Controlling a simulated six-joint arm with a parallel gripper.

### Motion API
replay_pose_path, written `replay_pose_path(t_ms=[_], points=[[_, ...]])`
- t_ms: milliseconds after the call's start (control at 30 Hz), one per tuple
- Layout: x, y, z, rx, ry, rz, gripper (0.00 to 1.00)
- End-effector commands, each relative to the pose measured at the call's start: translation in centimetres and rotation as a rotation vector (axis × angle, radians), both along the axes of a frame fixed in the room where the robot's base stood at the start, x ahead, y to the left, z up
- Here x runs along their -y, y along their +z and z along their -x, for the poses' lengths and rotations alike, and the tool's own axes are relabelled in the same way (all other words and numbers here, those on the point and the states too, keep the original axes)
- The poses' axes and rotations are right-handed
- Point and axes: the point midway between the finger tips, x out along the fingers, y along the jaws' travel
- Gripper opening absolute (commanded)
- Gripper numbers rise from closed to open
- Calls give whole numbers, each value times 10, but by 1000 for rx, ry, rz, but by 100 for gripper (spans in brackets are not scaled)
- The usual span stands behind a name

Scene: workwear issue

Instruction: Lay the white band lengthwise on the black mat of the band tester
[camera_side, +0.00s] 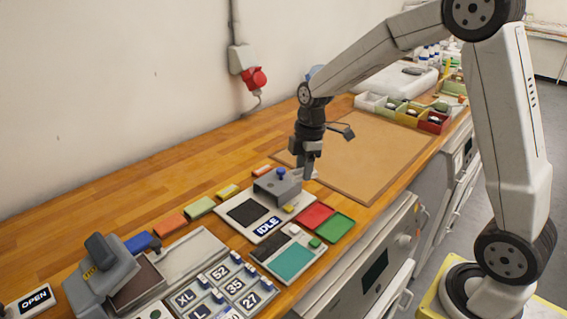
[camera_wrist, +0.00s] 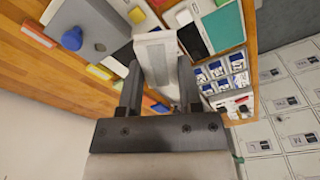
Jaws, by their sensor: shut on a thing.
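My gripper (camera_wrist: 160,85) is shut on the white band (camera_wrist: 157,56), which sticks out past the fingertips in the wrist view. In the side view my gripper (camera_side: 308,170) points down, just behind and right of the band tester's grey housing (camera_side: 277,187) with its blue knob (camera_side: 281,173). The black mat (camera_side: 247,212) lies bare on the tester, left of the housing, beside a sign reading IDLE (camera_side: 268,230). In the wrist view the housing (camera_wrist: 88,28) and blue knob (camera_wrist: 72,38) are left of the band. The mat is mostly hidden there.
Red (camera_side: 314,215) and green (camera_side: 336,227) trays sit right of the tester, with a teal pad (camera_side: 294,260) in front. Coloured blocks (camera_side: 200,207) line the back. A brown board (camera_side: 365,150) lies clear behind the gripper.

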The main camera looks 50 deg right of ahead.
Motion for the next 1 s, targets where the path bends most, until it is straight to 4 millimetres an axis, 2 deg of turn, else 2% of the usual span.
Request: replay_pose_path(t_ms=[33,100,333,500,700,867,1000], points=[[-15,1,3,2,78,-3,0],[-31,1,6,4,177,-7,0],[-65,2,17,11,403,-16,0],[-74,2,21,12,460,-19,0],[-74,1,20,13,465,-19,0],[-74,-2,12,12,463,-20,0],[-75,-9,-2,11,462,-20,0]])
